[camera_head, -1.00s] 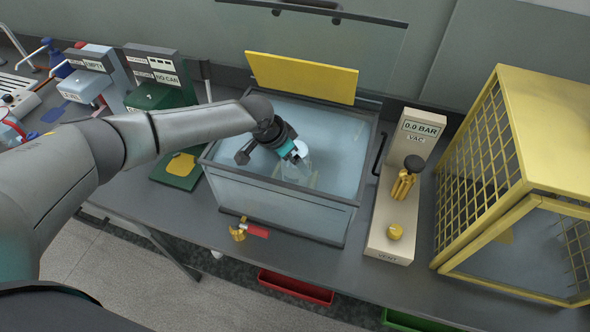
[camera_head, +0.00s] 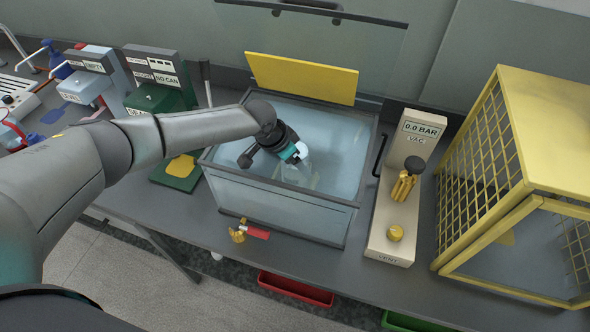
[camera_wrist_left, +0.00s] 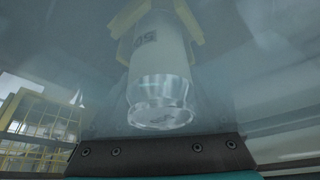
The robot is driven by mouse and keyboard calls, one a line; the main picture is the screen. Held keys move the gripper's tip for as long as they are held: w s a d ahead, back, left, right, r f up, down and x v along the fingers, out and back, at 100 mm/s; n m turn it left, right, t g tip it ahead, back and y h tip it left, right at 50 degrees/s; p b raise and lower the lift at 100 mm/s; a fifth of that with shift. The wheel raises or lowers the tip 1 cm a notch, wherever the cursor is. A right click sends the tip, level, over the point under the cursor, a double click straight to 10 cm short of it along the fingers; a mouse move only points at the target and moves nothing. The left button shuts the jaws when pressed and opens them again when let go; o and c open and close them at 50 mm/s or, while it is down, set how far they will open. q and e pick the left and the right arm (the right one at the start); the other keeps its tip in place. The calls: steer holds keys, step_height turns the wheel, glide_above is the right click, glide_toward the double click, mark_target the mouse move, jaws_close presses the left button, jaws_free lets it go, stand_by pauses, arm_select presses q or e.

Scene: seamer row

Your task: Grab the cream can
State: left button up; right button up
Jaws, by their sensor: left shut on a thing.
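The cream can (camera_wrist_left: 158,60) fills the middle of the left wrist view. It has a pale body with dark print and a shiny metal end facing the camera. Yellow pieces flank its far part. In the head view its small pale end (camera_head: 301,148) shows beside my left gripper (camera_head: 297,155). The gripper reaches down into the glass-walled tank (camera_head: 280,208) and is shut on the can. Its fingertips and their contact with the can are hard to make out. My right gripper is not in view.
The tank's walls surround the gripper, with a yellow panel (camera_head: 301,78) raised behind. A gauge stand (camera_head: 403,190) reading 0.0 BAR and a yellow mesh cage (camera_head: 520,170) stand to the right. A green machine (camera_head: 160,92) stands left. A red-handled valve (camera_head: 256,232) is at the tank's front.

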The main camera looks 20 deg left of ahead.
arm_select(q)
jaws_close()
steer(key=shift+r, duration=0.1)
